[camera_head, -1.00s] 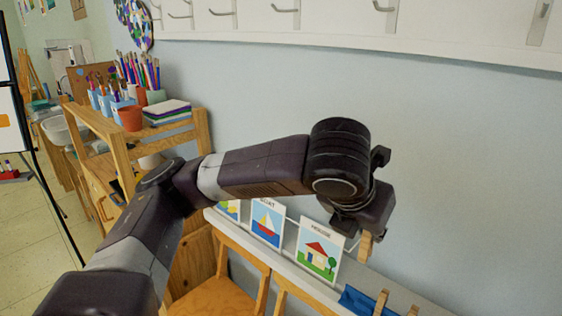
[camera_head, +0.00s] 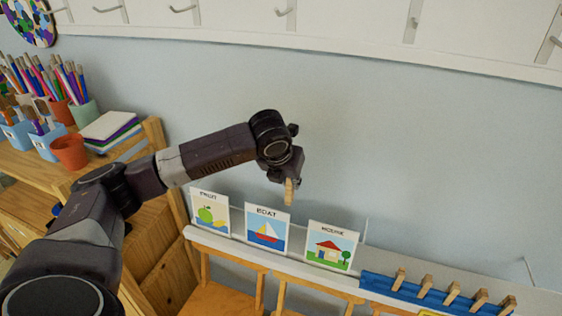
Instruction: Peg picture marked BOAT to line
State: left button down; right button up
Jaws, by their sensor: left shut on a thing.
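The picture marked BOAT (camera_head: 267,232) shows a sailboat with a red and blue hull. It stands upright on a narrow white ledge (camera_head: 228,244) against the wall, between the picture marked FRUIT (camera_head: 210,214) and the picture marked HOUSE (camera_head: 331,247). My left gripper (camera_head: 288,178) is shut on a wooden peg (camera_head: 289,193), which points down. In the picture the peg is just above the right upper corner of the BOAT picture and appears apart from it. My right gripper is not in view.
A blue holder (camera_head: 428,297) with several wooden pegs sits at the right end of the ledge. Wooden chairs (camera_head: 212,297) stand before the ledge. A wooden shelf (camera_head: 142,143) with pots and paper is at left. A white hook rail (camera_head: 335,30) runs along the wall above.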

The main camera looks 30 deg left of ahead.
pick_arm(q)
notch_tip(320, 180, down, 11)
jog(key=a, duration=0.2)
jog(key=shift+a+r, duration=0.2)
jog(key=shift+a, duration=0.15)
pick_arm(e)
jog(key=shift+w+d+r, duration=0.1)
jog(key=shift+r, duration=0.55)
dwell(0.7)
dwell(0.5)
pick_arm(q)
jog(key=c, duration=1.9)
grip_release()
jog(key=shift+o, duration=0.3)
